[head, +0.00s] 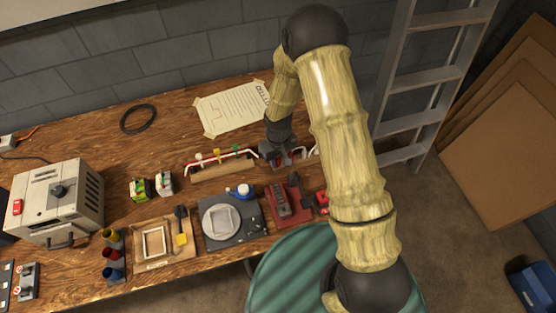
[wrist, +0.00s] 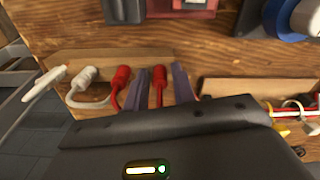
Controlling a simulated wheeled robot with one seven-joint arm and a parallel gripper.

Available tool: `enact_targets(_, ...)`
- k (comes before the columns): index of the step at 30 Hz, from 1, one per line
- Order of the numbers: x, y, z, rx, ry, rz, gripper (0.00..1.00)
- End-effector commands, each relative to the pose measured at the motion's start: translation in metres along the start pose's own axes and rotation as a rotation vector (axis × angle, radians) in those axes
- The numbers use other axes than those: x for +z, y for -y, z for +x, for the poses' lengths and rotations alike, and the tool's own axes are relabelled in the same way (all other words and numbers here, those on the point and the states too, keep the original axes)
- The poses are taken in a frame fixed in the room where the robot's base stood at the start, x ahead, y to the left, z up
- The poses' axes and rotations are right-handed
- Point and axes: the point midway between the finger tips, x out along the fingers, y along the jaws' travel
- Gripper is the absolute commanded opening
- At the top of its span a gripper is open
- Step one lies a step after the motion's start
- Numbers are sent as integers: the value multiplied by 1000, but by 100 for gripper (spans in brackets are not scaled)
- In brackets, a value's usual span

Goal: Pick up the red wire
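The red wire (wrist: 122,76) has two thick red plug ends standing side by side against a wooden strip in the wrist view. My gripper (wrist: 161,86) has its two dark fingers apart, one on each side of the right-hand red end. One finger lies between the two red ends. Contact with the wire cannot be made out. The gripper's dark body hides the wire's lower part. In the head view my gripper (head: 285,160) is low over the workbench, and this red wire is mostly hidden there.
A white wire (wrist: 84,76) lies close left of the red one. A wooden rack (head: 224,170) with red, white, green and yellow wires stands beside my gripper. A red device (head: 288,200) and a dark scale (head: 232,224) lie in front. The workbench (head: 180,115) is clearer behind.

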Motion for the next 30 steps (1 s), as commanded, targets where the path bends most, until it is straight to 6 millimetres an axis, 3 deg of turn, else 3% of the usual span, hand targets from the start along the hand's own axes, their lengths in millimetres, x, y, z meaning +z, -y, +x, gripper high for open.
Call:
enact_targets(15,0,0,0,0,-1,0,26)
enact_targets(20,0,0,0,0,-1,0,0)
enact_targets(30,-1,0,-2,0,-2,0,0)
